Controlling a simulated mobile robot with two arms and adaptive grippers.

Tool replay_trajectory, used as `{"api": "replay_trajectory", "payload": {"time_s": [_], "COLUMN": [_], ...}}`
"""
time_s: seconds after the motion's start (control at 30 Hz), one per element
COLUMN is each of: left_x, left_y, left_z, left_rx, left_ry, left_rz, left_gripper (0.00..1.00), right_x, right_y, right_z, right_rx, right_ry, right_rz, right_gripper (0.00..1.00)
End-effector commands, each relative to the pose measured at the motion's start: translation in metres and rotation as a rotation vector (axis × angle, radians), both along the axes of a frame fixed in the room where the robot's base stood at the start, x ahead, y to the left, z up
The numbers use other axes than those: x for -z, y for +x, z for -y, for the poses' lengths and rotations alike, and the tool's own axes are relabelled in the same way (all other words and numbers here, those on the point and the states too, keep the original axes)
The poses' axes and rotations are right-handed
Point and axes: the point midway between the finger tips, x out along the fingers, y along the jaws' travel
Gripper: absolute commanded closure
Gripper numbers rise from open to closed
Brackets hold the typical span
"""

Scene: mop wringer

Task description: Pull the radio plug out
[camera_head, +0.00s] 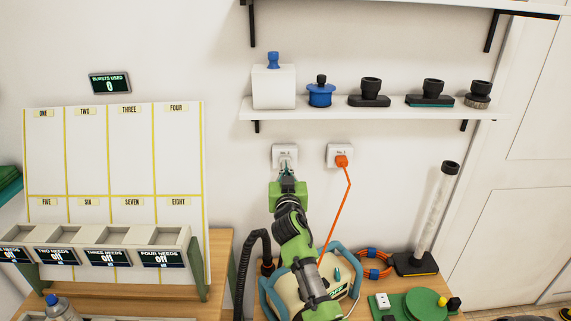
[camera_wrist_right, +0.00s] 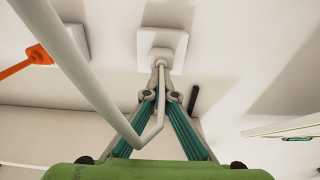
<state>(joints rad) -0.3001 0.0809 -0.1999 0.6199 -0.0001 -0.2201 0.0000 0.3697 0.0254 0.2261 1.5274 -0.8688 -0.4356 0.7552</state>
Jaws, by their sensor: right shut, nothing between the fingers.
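My right gripper (camera_head: 286,171) reaches up to the left wall socket (camera_head: 279,149). In the right wrist view, a white plug (camera_wrist_right: 160,54) sits at that socket plate (camera_wrist_right: 178,43), with a white cord (camera_wrist_right: 72,58) bending back past the camera. My right gripper (camera_wrist_right: 160,97) is shut with nothing held, its tips close to the white plug. An orange plug (camera_head: 341,161) is in the right socket (camera_head: 332,151); it also shows in the wrist view (camera_wrist_right: 39,54). No radio can be made out, so the frames do not show which plug belongs to it. My left gripper is not in view.
An orange cord (camera_head: 335,222) hangs from the orange plug to a cream machine with teal handles (camera_head: 270,293) below my arm. A shelf (camera_head: 230,112) with nozzles is above the sockets. A numbered white board (camera_head: 146,151) stands left; a clear tube (camera_head: 436,210) stands right.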

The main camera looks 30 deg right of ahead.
Motion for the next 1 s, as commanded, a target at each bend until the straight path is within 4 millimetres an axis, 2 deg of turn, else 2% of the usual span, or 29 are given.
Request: {"api": "replay_trajectory", "payload": {"time_s": [0.03, 0.3, 0.4, 0.73, 1.0], "left_x": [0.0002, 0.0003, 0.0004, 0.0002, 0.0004], "left_y": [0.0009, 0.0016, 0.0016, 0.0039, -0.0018], "left_z": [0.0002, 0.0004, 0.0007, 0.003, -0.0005], "left_rx": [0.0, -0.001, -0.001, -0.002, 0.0], "left_ry": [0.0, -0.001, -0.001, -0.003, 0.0], "left_rz": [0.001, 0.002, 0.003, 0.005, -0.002], "left_gripper": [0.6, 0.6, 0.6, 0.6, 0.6], "right_x": [0.0052, 0.0098, 0.011, 0.0079, 0.0041], "right_y": [-0.0005, -0.0011, -0.0014, -0.0011, -0.0012], "right_z": [0.0017, 0.0007, 0.0004, -0.0001, -0.0006], "right_rx": [0.004, 0.004, 0.004, 0.003, 0.001], "right_ry": [0.006, 0.011, 0.012, 0.008, 0.004], "right_rz": [-0.008, -0.016, -0.017, -0.013, -0.007], "right_gripper": [1.0, 1.0, 0.77, 0.76, 0.76]}}
